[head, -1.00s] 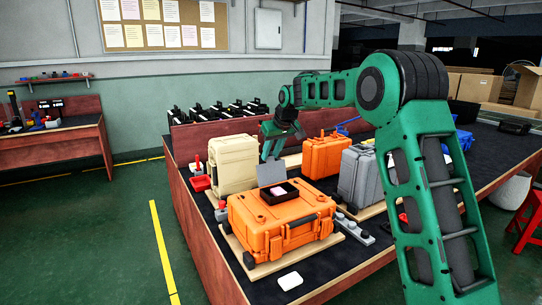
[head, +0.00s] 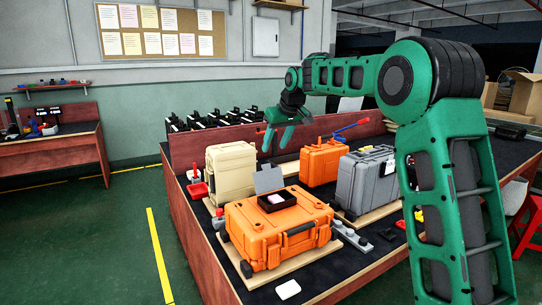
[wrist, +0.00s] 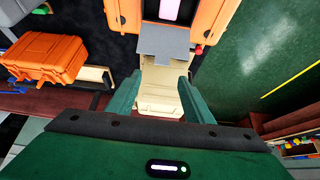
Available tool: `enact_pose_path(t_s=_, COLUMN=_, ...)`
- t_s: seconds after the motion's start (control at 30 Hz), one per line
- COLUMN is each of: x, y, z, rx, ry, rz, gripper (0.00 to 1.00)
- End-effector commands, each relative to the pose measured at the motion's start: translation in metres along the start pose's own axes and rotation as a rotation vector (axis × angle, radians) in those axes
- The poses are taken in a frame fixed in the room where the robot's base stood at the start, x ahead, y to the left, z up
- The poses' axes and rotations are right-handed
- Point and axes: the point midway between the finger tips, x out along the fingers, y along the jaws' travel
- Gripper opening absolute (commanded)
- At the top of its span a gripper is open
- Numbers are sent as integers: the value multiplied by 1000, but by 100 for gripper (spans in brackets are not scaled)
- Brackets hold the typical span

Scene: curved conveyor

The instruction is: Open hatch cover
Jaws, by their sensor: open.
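The large orange case (head: 275,225) lies flat on a wooden board, with a small black-framed hatch opening (head: 278,200) in its top. The grey hatch cover (head: 268,180) stands raised at the far edge of that opening. In the wrist view the cover (wrist: 164,45) shows at the top centre, beside the opening with a pinkish thing (wrist: 170,10) inside. My gripper (head: 279,138) is open and empty, above and apart from the cover. In the wrist view its fingers (wrist: 158,97) are spread, with the beige case beyond them.
A beige case (head: 231,170) stands behind the orange case, and a smaller orange case (head: 322,163) and a grey case (head: 364,178) stand to the right. A red bin (head: 197,190) is at left. There is free air around my gripper.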

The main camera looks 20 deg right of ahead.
Motion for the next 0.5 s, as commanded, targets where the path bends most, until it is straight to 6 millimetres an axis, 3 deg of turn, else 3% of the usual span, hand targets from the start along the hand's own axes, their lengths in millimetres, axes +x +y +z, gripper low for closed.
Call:
enact_pose_path(t_s=0.2, x=-19, y=0, z=-1, rx=0, ry=0, rz=0, gripper=47)
enact_pose_path(t_s=0.5, x=-21, y=0, z=0, rx=0, ry=0, rz=0, gripper=47)
